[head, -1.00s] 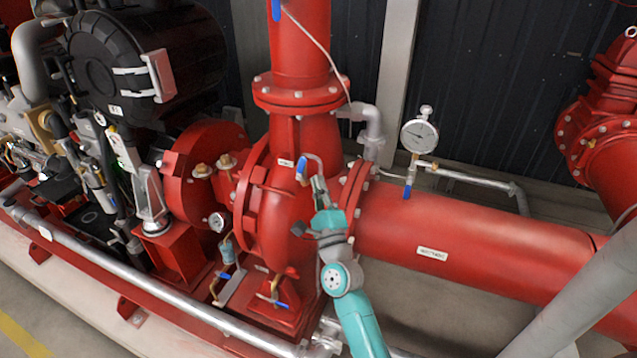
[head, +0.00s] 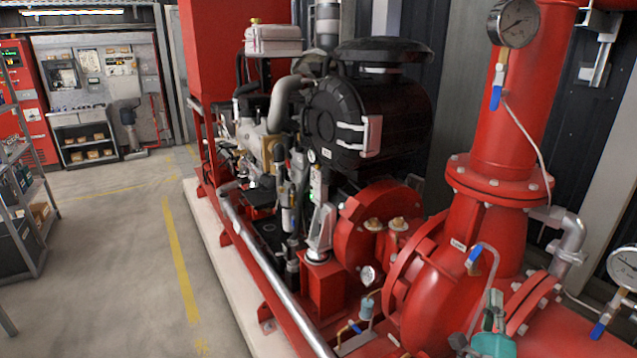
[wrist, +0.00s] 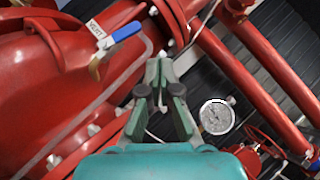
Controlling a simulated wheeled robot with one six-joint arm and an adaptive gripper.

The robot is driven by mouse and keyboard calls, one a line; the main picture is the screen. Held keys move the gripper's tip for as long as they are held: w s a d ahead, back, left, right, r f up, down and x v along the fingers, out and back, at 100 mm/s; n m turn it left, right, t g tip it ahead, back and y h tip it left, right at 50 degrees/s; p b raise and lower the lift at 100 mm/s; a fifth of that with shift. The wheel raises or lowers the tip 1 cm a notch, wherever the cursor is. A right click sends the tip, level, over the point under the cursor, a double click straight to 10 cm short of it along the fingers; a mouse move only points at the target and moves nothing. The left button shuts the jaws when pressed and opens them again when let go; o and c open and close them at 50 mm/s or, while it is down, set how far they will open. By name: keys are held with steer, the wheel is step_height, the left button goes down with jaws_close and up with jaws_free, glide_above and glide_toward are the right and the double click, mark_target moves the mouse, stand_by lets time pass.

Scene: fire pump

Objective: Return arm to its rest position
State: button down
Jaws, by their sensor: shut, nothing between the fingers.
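My gripper (wrist: 159,72) is shut and empty in the wrist view, its dark green fingers together above the teal wrist body. In the head view my gripper (head: 492,318) is at the bottom edge, right of centre, in front of the red pump casing (head: 437,290); most of the arm is cut off below. A small valve with a blue handle (head: 475,253) and a thin bent pipe is just above it. In the wrist view this blue handle (wrist: 127,31) lies up and left of the fingers, apart from them.
A pressure gauge (wrist: 216,117) is right of the fingers. Another gauge (head: 518,22) is on the upright red pipe (head: 512,130). The black engine part (head: 365,110) stands behind. Open floor (head: 130,260) with yellow lines lies left, beside a shelf rack (head: 25,200).

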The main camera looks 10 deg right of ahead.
steer(key=s+a+f+n+g+y, duration=0.1)
steer(key=s+a+f+n+y, duration=0.3)
steer(key=s+a+f+n, duration=0.4)
steer(key=s+a+f+n+y, duration=0.3)
steer(key=s+a+f+n, duration=0.35)
steer(key=s+a, duration=0.4)
steer(key=s+a+n+g+y, duration=0.2)
steer(key=s+a+n+y, duration=0.1)
steer(key=s+n, duration=0.5)
steer(key=s+a+r+n+g+y, duration=0.1)
steer(key=s+a+n, duration=0.5)
steer(key=s, duration=0.7)
steer(key=shift+a+n+g+y, duration=0.2)
steer(key=shift+n+g+y, duration=0.3)
steer(key=shift+n+y, duration=0.55)
